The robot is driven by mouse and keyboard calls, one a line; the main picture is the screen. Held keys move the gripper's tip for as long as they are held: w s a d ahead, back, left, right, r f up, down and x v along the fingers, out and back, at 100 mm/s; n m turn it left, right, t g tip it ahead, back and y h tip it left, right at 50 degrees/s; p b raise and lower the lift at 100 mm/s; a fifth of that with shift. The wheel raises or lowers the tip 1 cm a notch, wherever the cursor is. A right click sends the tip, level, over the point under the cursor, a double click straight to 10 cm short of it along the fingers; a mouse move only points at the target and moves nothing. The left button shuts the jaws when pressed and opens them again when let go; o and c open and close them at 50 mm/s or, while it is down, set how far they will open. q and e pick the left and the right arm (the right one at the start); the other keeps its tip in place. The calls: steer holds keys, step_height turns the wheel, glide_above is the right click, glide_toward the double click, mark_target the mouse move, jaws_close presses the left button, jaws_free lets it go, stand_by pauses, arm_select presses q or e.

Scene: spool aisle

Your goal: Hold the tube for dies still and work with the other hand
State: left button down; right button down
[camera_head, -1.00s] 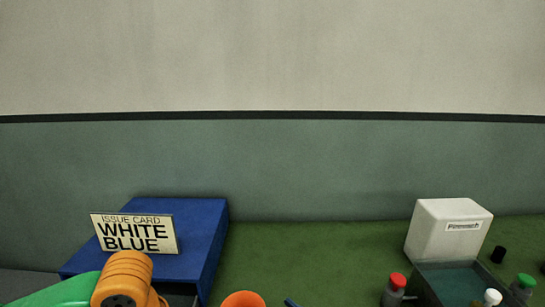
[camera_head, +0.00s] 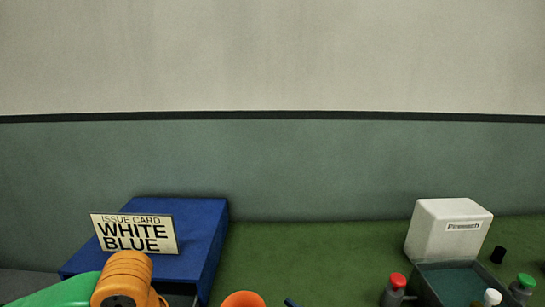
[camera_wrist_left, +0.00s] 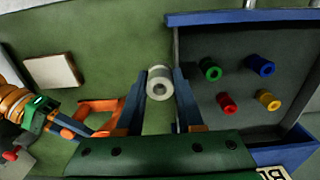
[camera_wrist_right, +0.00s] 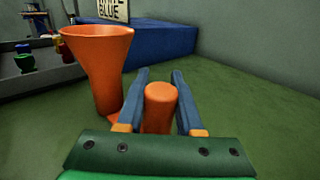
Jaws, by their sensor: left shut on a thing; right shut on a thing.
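A pale grey-white tube (camera_wrist_left: 159,83) with a round hole in its end sits between the fingertips of my left gripper (camera_wrist_left: 161,90), which is shut on it. In the right wrist view an orange upright handle (camera_wrist_right: 160,105) stands between the fingers of my right gripper (camera_wrist_right: 160,95), which is shut on it. A flared orange funnel (camera_wrist_right: 100,65) stands close beside it on the left. Its rim also shows at the bottom edge of the head view (camera_head: 243,299). Both gripper tips are mostly below the head view.
A blue box (camera_head: 200,225) bears a card (camera_head: 134,233) reading WHITE BLUE. Green, blue, red and yellow spools (camera_wrist_left: 211,69) lie in a dark tray (camera_wrist_left: 245,120). A white dispenser (camera_head: 448,230) and capped bottles (camera_head: 396,290) stand at right. Green bench (camera_head: 310,250) between is clear.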

arm_select(q)
steer(key=w+d+r+n, duration=0.2)
steer(key=w+n, duration=0.2)
steer(key=w, duration=0.2)
steer(key=w+d+r+n, duration=0.2)
steer(key=w+r+n, duration=0.15)
steer(key=w, duration=0.25)
steer(key=shift+n, duration=0.75)
steer(key=d, duration=0.4)
steer(key=w+d+f, duration=0.1)
steer(key=shift+d, duration=0.4)
steer(key=shift+f, duration=0.1)
steer(key=shift+f, duration=2.7)
steer(key=shift+c, duration=2.3)
jaws_free()
step_height(320, 180, up, 12)
